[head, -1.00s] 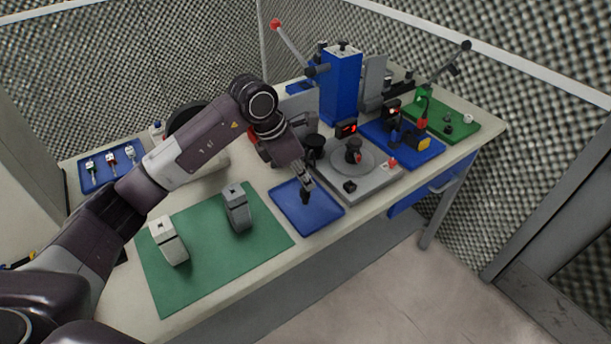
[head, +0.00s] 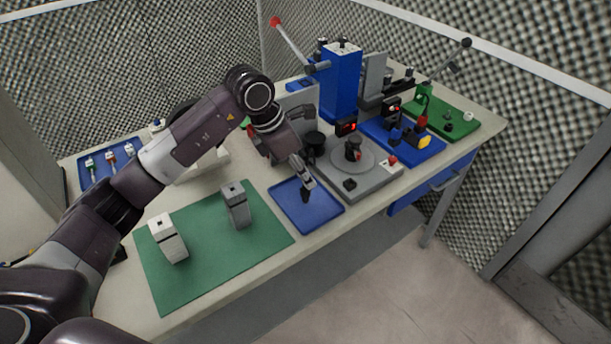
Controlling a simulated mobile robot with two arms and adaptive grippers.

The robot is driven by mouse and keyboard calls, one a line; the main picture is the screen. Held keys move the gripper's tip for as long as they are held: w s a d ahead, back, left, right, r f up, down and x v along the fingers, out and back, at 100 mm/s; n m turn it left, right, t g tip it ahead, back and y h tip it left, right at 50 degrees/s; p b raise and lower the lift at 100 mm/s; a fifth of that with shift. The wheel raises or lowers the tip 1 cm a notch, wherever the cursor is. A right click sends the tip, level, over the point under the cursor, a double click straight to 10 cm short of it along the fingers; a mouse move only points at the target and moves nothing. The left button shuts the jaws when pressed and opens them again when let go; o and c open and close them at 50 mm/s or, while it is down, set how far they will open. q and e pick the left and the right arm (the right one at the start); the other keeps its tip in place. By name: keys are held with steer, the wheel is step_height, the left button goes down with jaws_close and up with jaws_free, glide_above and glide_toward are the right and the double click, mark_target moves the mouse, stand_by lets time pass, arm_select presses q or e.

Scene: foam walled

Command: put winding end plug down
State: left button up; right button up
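A small dark piece (head: 305,197), which I take to be the winding end plug, is at the blue tray (head: 283,208) near the table's front edge. My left gripper (head: 307,184) points down over the tray, with its fingertips right at the top of the dark piece. The fingers overlap and are small in this view, so I cannot tell whether they grip it or only touch it. Whether the piece rests on the tray is also unclear. My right gripper is not in view.
A green mat (head: 205,265) with two grey blocks (head: 168,238) (head: 236,204) lies left of the tray. A grey turntable fixture (head: 375,182) stands close on its right. Behind are a blue lever press (head: 342,85) and another blue tray (head: 100,170) with small parts.

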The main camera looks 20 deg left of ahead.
arm_select(q)
steer(key=b+v, duration=0.1)
steer(key=v, duration=0.9)
steer(key=shift+a+r+b, duration=0.15)
steer(key=shift+r+b, duration=0.15)
steer(key=shift+s, duration=0.1)
